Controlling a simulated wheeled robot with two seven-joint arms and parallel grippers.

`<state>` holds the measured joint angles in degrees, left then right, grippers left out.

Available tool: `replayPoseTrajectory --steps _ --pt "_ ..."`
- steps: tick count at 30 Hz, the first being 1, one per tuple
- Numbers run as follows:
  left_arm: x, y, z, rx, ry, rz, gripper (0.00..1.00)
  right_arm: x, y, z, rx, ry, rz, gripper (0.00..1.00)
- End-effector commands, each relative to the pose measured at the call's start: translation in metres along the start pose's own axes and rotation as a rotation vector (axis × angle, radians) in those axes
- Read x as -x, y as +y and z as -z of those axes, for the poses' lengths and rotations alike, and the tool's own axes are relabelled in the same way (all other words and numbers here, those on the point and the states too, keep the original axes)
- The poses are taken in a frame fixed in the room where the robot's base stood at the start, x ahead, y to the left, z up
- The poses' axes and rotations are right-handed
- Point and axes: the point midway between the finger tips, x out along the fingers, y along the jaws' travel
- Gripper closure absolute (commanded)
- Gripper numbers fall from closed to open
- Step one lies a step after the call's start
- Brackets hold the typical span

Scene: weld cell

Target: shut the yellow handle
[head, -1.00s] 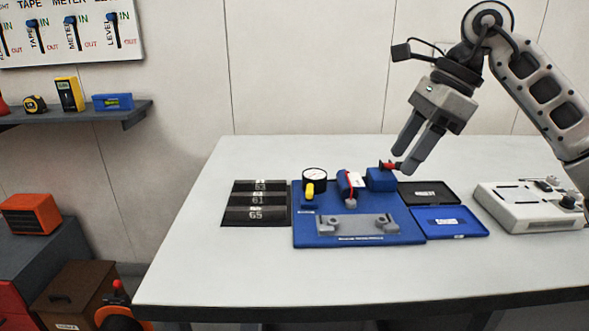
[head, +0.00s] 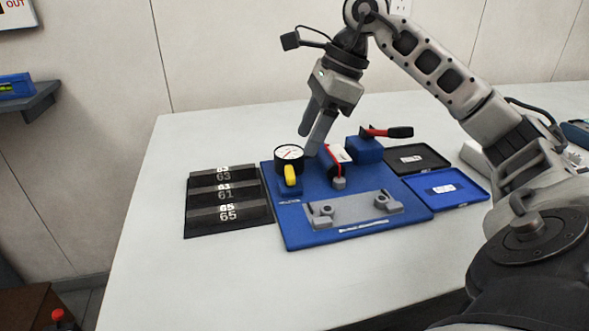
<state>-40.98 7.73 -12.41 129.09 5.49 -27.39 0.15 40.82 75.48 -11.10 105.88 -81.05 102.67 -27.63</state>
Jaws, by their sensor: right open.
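The yellow handle (head: 290,175) stands upright on a small blue base at the left of the blue fixture board (head: 295,227), in front of a round white-faced gauge (head: 289,153). My right gripper (head: 309,145) is open and empty, pointing down just behind and right of the gauge and the yellow handle. Its fingers look close to the gauge's right edge; I cannot tell whether they touch. My left gripper is not in view.
A numbered black rack (head: 228,200) lies left. Black and blue trays (head: 440,188) lie right. The front table is clear.

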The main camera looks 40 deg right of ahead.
Motion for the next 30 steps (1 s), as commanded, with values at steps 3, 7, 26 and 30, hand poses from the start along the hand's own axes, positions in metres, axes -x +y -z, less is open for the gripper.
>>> replayPoseTrajectory --steps 3,7,26,30 --pt "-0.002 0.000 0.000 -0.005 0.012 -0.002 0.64 -0.028 0.001 0.001 0.000 0.000 -0.004 0.49" --pt "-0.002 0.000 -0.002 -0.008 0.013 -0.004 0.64 -0.049 0.001 0.000 0.000 0.000 -0.003 0.49" --pt "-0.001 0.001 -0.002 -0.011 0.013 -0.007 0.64 -0.069 0.000 0.000 -0.001 -0.001 -0.001 0.74" --pt "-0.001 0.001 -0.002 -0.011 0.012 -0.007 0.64 -0.068 0.000 0.000 -0.001 -0.001 -0.001 0.81"
